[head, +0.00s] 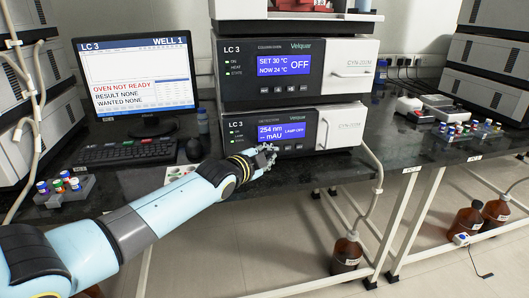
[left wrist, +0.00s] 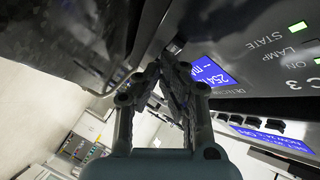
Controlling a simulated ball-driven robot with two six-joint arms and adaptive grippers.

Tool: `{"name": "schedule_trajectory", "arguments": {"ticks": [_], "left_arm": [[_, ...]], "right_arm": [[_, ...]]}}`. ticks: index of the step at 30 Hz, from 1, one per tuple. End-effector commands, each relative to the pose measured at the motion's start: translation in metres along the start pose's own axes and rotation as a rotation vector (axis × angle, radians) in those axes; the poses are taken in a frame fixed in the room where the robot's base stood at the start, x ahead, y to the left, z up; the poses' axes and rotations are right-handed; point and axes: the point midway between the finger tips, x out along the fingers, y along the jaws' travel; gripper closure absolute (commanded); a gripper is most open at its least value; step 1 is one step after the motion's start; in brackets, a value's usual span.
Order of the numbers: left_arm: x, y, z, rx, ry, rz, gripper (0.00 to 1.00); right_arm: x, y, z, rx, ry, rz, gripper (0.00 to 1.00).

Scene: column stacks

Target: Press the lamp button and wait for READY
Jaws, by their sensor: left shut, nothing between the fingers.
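The LC 3 detector (head: 345,127) stands under the column oven on the bench. Its blue display (head: 290,132) reads 254 nm, mAU and LAMP OFF, and shows partly in the left wrist view (left wrist: 214,75). My left gripper (head: 267,156) is at the detector's front, by the display's lower left. In the left wrist view its fingers (left wrist: 170,72) are together with nothing between them, close to the panel. Whether they touch it I cannot tell. I cannot make out the lamp button; the gripper covers part of the panel below the display. My right gripper is not in view.
The column oven (head: 345,70) reads SET 30 °C, NOW 24 °C, OFF. The monitor (head: 135,75) shows OVEN NOT READY. The bench (head: 400,150) right of the detector is partly clear.

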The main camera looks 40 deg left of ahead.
Motion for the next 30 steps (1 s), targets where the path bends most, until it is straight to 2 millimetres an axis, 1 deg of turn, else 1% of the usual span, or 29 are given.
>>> {"name": "schedule_trajectory", "arguments": {"ticks": [10,30], "left_arm": [[0.0002,0.0002,0.0004,0.000,0.000,0.000,1.00],[0.0054,-0.0031,0.0045,0.001,-0.001,0.000,1.00]], "right_arm": [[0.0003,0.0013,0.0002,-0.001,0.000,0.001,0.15],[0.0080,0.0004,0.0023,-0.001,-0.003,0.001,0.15]]}}
